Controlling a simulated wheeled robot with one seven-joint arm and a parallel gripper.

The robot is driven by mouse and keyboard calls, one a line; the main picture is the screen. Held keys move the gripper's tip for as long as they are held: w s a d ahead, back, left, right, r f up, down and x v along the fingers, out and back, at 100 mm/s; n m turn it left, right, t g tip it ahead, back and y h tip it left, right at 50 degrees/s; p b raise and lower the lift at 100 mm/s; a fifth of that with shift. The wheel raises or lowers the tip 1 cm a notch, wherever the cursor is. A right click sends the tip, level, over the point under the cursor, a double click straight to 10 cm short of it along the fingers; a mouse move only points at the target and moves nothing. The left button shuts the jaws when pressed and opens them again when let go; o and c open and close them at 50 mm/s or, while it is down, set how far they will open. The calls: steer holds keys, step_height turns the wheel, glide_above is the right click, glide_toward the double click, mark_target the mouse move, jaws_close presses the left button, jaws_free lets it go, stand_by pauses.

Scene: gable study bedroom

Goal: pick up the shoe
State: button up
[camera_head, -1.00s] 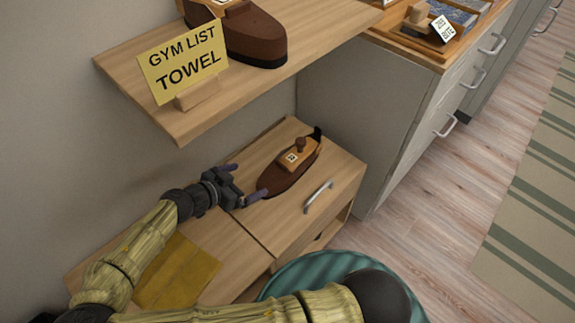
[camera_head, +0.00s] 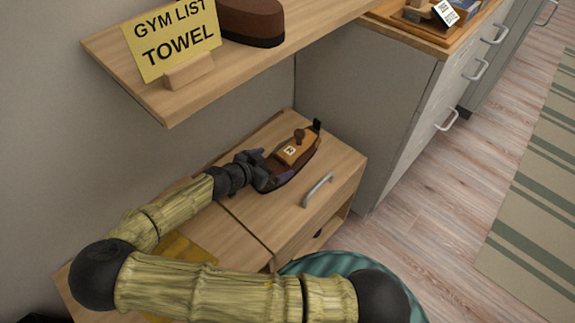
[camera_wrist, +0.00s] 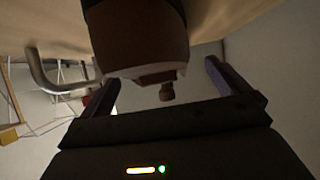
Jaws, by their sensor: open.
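My gripper (camera_head: 272,168) is at the shoe's near end, open, with a finger on either side. In the wrist view the shoe (camera_wrist: 140,38) fills the upper middle between the two spread fingers of my gripper (camera_wrist: 160,85). I cannot tell whether either finger touches it.
The upper shelf (camera_head: 190,105), with a yellow "GYM LIST TOWEL" card (camera_head: 172,38), overhangs at the left. A grey cabinet (camera_head: 365,110) rises behind. A teal rounded item (camera_head: 335,263) and yellow cloth (camera_head: 190,250) are nearer.

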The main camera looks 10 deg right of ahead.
mark_target(283, 158)
steer(key=shift+w, duration=0.1)
steer(key=x, duration=0.1)
steer(key=b+x, duration=0.1)
steer(key=x, duration=0.1)
steer(key=r+b+x, duration=0.1)
steer(key=x, duration=0.1)
steer(key=shift+d+f, duration=0.15)
steer(key=shift+d, duration=0.4)
steer(key=c, duration=1.2)
steer(key=shift+c, duration=0.2)
